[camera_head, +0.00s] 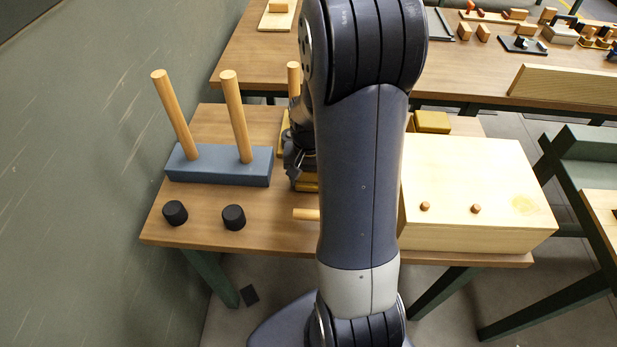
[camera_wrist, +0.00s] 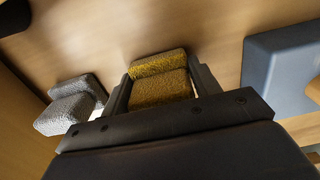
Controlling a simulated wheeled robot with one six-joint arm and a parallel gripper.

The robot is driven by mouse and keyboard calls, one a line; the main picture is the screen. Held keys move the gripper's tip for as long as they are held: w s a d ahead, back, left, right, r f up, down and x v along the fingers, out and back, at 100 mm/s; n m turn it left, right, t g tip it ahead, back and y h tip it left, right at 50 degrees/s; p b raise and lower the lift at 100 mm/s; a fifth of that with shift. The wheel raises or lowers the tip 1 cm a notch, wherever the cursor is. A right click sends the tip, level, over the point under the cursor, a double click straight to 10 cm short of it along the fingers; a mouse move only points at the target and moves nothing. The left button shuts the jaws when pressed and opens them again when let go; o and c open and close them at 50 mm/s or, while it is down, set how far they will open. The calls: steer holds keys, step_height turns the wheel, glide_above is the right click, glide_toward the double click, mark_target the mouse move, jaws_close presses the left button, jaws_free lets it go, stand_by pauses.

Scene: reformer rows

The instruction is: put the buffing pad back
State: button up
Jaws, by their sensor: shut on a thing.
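My gripper (camera_head: 300,168) is low over the left part of the near table, just right of the blue base, partly hidden by my arm. In the wrist view, my gripper (camera_wrist: 163,92) is shut on a rough mustard-yellow pad (camera_wrist: 160,88), which lies between its two fingers. A second yellow face (camera_wrist: 158,63) shows right beyond it; I cannot tell whether it is part of the same pad. In the head view, a bit of yellow (camera_head: 308,186) shows under the gripper. Whether the pad touches the table is unclear.
A blue base (camera_head: 220,172) carries upright wooden pegs (camera_head: 236,115). Two black knobs (camera_head: 175,212) and a dowel (camera_head: 305,214) are near the front edge. A wooden box (camera_head: 470,200) and a yellow block (camera_head: 432,122) are on the right. Grey rough blocks (camera_wrist: 66,113) lie left of the gripper.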

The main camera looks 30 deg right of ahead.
steer(key=shift+f, duration=0.1)
steer(key=shift+f, duration=0.1)
steer(key=o, duration=1)
steer(key=shift+o, duration=0.2)
step_height(320, 180, up, 12)
steer(key=shift+r+p, duration=0.15)
steer(key=shift+p, duration=0.3)
steer(key=shift+o, duration=0.6)
